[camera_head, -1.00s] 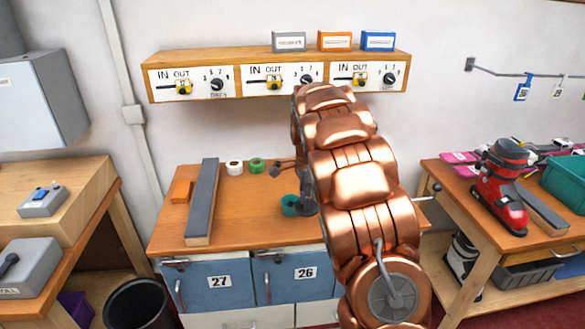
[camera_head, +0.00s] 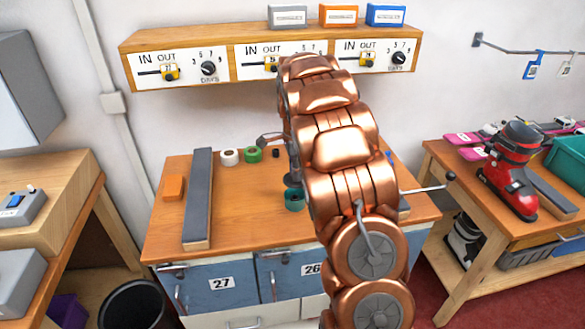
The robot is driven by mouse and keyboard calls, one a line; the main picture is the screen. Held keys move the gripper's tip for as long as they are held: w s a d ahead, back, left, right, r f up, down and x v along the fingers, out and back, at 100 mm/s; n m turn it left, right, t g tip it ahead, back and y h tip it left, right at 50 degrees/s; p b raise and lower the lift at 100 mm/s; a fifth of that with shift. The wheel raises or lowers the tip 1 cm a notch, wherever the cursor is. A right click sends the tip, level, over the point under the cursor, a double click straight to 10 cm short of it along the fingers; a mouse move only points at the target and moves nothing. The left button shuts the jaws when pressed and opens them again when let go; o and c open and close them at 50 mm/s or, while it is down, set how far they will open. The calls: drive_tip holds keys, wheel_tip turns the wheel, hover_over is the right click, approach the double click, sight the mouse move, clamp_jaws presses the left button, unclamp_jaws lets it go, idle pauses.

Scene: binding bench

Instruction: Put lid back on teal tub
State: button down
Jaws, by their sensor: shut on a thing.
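The teal tub (camera_head: 294,204) stands on the orange-brown bench top, just left of my arm, which covers part of its surroundings. A small dark grey round piece (camera_head: 292,181), which looks like the lid, is directly above the tub. My gripper (camera_head: 291,173) is shut on it, mostly hidden behind my copper arm. I cannot tell whether the lid touches the tub's rim.
White (camera_head: 229,157) and green (camera_head: 252,154) tape rolls lie at the bench's back. A long grey-topped bar (camera_head: 198,198) and an orange block (camera_head: 174,187) are at left. The shelf with dials (camera_head: 208,68) hangs above. A red ski boot (camera_head: 512,170) stands on the right bench.

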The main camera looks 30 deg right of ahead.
drive_tip(key=shift+f+b, duration=0.6)
drive_tip(key=shift+f, duration=1.8)
drive_tip(key=shift+f+b, duration=0.2)
drive_tip(key=shift+b, duration=0.4)
idle(0.7)
idle(0.4)
drive_tip(key=c, duration=0.5)
unclamp_jaws()
drive_tip(key=shift+r, duration=0.15)
drive_tip(key=shift+r+p, duration=0.65)
drive_tip(key=shift+r, duration=2.7)
